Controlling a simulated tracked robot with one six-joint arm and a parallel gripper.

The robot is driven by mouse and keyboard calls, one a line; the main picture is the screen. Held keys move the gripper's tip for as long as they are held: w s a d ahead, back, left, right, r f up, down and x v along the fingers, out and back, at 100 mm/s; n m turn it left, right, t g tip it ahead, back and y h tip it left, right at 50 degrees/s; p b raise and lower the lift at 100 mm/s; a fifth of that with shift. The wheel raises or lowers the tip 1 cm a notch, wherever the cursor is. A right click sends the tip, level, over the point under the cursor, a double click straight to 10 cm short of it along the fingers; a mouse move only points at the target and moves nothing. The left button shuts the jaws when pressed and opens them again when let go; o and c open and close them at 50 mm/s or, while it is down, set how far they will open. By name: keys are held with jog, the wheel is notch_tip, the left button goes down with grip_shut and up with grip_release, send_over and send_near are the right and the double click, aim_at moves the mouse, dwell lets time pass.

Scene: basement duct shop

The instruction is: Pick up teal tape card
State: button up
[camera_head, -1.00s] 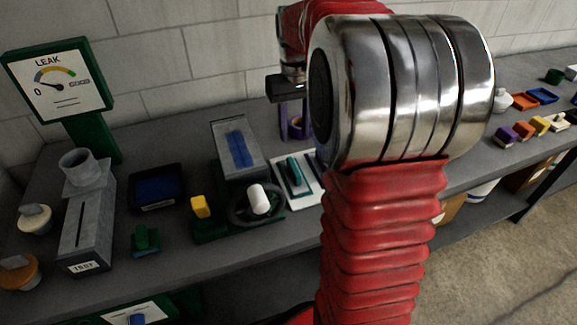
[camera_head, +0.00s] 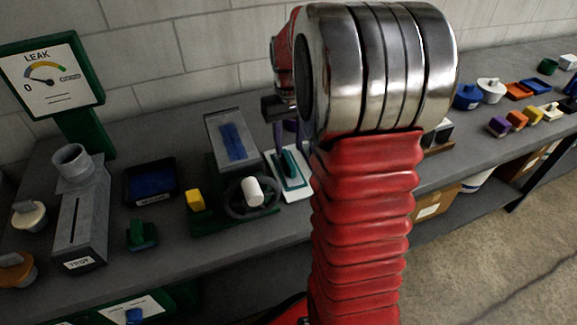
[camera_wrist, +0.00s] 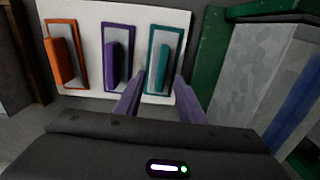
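The teal tape card (camera_wrist: 164,57) has a teal frame, a pale face and a raised teal grip. It lies on a white board (camera_wrist: 88,12) at the right end of a row, beside a purple card (camera_wrist: 118,60) and an orange card (camera_wrist: 65,58). It also shows in the head view (camera_head: 290,166), partly covered by my gripper. My gripper (camera_wrist: 159,78) is open and empty, with its two purple fingers pointing at the teal card, one on either side of its grip in the wrist view. I cannot tell how much height separates them.
A grey box with a blue strip (camera_head: 233,140) and a green-edged base stand left of the board. A handwheel (camera_head: 250,197), yellow block (camera_head: 195,199), dark tray (camera_head: 150,182) and leak gauge (camera_head: 45,82) are further left. Coloured blocks (camera_head: 517,119) lie far right.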

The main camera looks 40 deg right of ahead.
aim_at(288, 158)
jog(key=shift+f, duration=0.45)
jog(key=shift+s+a+f, duration=0.1)
jog(key=shift+f, duration=1.2)
jog(key=shift+a+f, duration=0.1)
jog(key=shift+f, duration=1.2)
jog(key=shift+c, duration=0.5)
grip_shut()
